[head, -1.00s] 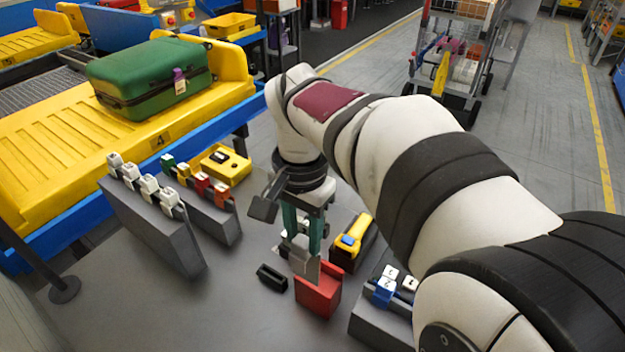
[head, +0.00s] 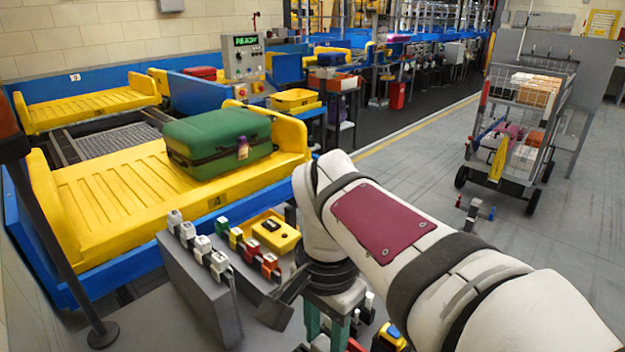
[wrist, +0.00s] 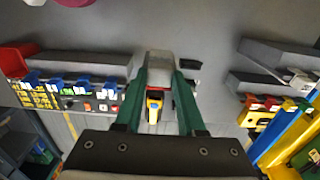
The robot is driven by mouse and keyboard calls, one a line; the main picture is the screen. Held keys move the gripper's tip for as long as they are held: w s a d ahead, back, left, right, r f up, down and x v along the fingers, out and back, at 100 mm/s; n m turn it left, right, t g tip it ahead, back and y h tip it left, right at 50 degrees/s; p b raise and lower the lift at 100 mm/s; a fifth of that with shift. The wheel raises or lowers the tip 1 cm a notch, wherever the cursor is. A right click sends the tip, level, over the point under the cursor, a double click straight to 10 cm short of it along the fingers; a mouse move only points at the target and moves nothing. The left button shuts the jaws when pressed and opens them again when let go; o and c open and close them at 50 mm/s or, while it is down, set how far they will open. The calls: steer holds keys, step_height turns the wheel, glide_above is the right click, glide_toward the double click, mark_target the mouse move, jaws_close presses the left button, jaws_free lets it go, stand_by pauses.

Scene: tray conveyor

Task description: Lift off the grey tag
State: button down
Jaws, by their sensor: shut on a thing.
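My gripper (wrist: 159,75) has green fingers, shut on a pale grey block, the grey tag (wrist: 159,62), at their tips in the wrist view. In the head view my gripper (head: 327,335) is cut off by the lower edge, so its fingertips and the tag are hidden there. In the wrist view a bit of red shows just below the tag, with a yellow and blue handheld device (wrist: 154,108) beyond it between the fingers. I cannot tell whether the tag touches anything below.
Grey racks with white tags (head: 202,243) and coloured tags (head: 253,246) stand left of my arm, beside a yellow case (head: 276,234). A green suitcase (head: 215,143) lies on a yellow conveyor tray (head: 120,205). A wire cart (head: 525,125) stands at right on open floor.

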steer(key=shift+r, duration=1.9)
steer(key=shift+d, duration=0.1)
